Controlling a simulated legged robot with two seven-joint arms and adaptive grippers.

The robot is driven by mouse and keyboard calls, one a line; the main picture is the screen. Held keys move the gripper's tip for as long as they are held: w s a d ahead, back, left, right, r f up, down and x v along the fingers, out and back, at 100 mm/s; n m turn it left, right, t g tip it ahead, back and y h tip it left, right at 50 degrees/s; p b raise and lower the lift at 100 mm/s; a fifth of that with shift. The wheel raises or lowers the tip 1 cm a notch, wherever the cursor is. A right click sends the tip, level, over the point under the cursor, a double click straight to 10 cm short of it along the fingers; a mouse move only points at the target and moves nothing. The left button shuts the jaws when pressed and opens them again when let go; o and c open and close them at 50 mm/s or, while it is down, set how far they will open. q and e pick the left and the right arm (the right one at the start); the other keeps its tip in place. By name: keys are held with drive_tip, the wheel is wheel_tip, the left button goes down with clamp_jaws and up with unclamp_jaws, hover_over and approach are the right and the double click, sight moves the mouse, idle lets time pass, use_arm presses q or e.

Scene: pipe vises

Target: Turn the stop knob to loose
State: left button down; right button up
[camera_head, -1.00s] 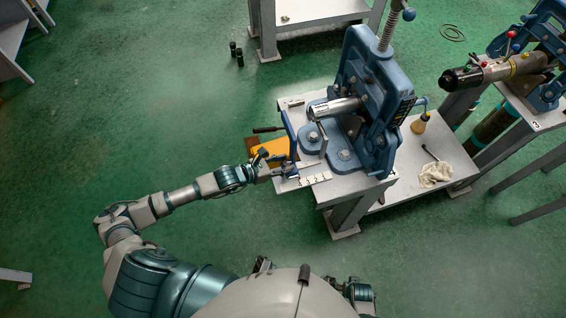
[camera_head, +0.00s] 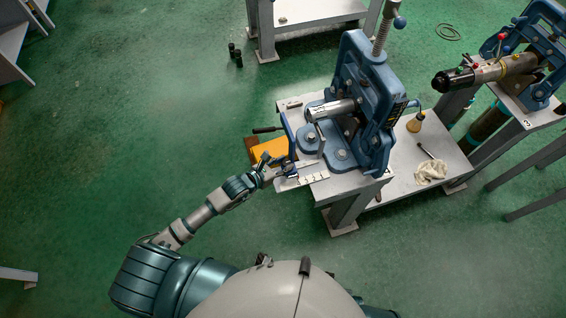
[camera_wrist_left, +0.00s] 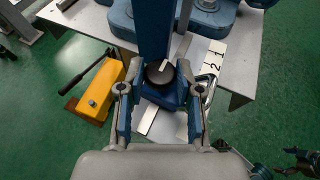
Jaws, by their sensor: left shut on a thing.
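The stop knob (camera_wrist_left: 160,72) is a dark round knob with a white pointer line, on a blue stop body (camera_wrist_left: 167,98) in the left wrist view. The pointer slants up and to the right. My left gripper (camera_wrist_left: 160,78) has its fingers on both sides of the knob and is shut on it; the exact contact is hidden. In the head view my left gripper (camera_head: 280,167) is at the stop, beside the numbered scale plate (camera_head: 303,180). The scale also shows in the left wrist view (camera_wrist_left: 214,61). Dark parts at that view's lower right may be my right gripper, too unclear to read.
A blue pipe vise (camera_head: 365,100) holding a metal pipe (camera_head: 333,109) stands on the bench behind the stop. A yellow block (camera_head: 268,151) with a black lever is left of the stop. A lower shelf (camera_head: 405,170) bears a rag (camera_head: 431,172) and bottle (camera_head: 415,123).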

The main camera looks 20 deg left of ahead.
use_arm(q)
drive_tip(key=c, duration=0.8)
unclamp_jaws()
drive_tip(key=shift+a, duration=0.1)
drive_tip(key=shift+s+a, duration=0.1)
drive_tip(key=shift+s, duration=0.05)
drive_tip(key=v, duration=1.1)
drive_tip(key=shift+s+a, duration=0.2)
drive_tip(key=shift+s, duration=0.05)
